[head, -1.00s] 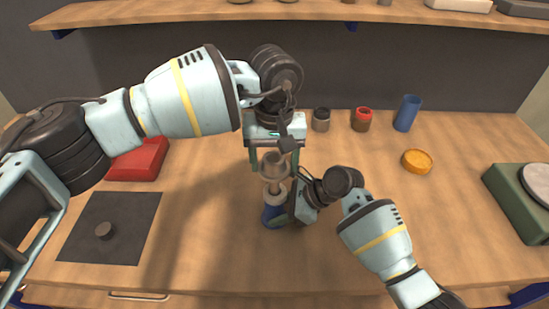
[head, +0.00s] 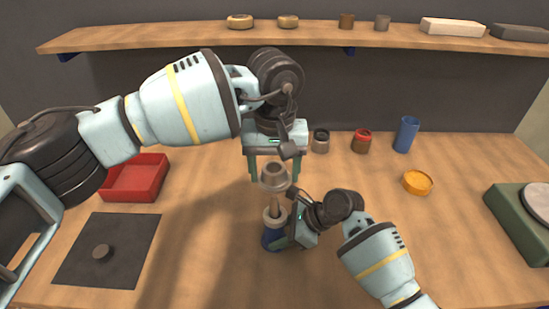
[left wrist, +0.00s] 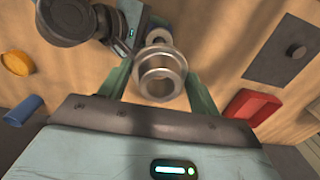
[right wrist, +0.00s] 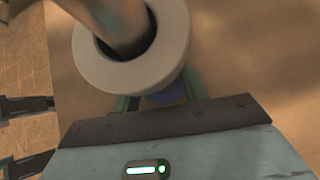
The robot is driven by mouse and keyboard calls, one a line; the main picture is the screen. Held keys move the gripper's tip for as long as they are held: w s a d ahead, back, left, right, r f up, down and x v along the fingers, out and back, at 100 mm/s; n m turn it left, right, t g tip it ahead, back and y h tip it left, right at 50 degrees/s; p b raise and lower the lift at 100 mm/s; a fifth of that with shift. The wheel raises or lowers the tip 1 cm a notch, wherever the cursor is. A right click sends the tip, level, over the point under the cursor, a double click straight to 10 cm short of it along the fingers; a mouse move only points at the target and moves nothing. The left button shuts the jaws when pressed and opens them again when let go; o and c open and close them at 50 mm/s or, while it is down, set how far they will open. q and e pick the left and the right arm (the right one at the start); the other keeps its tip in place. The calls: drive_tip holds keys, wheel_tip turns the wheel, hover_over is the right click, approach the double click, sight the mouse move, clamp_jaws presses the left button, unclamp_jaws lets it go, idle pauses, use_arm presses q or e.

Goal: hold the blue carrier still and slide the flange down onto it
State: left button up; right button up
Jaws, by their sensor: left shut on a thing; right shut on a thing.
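The flange (head: 274,178) is a grey-brown metal ring with a collar. My left gripper (head: 275,168) is shut on it, and its hollow bore shows between the fingers in the left wrist view (left wrist: 161,76). The blue carrier (head: 272,240) stands upright on the table below, with a pale ring (head: 275,217) and a copper-coloured post (head: 274,201). My right gripper (head: 287,242) is shut on the carrier from the right. In the right wrist view the pale ring (right wrist: 88,62) hides most of the carrier. The flange is above the pale ring; I cannot tell whether the post tip is inside it.
A red tray (head: 137,195) and a dark mat (head: 80,250) with a small knob (head: 102,252) lie left. Several small jars and a blue cup (head: 405,135) stand behind. An orange disc (head: 417,182) and a green device (head: 515,215) are right. A shelf (head: 200,36) spans the back.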

sight(274, 196)
use_arm(q)
drive_tip(key=shift+f, duration=0.15)
drive_tip(key=shift+f, duration=1.5)
drive_tip(key=shift+f, duration=0.55)
idle(1.0)
drive_tip(key=shift+r, duration=0.15)
drive_tip(key=shift+r, duration=2.05)
drive_tip(key=shift+f, duration=0.15)
drive_tip(key=shift+f+y, duration=0.3)
drive_tip(key=shift+f, duration=1.25)
drive_tip(key=shift+f, duration=0.4)
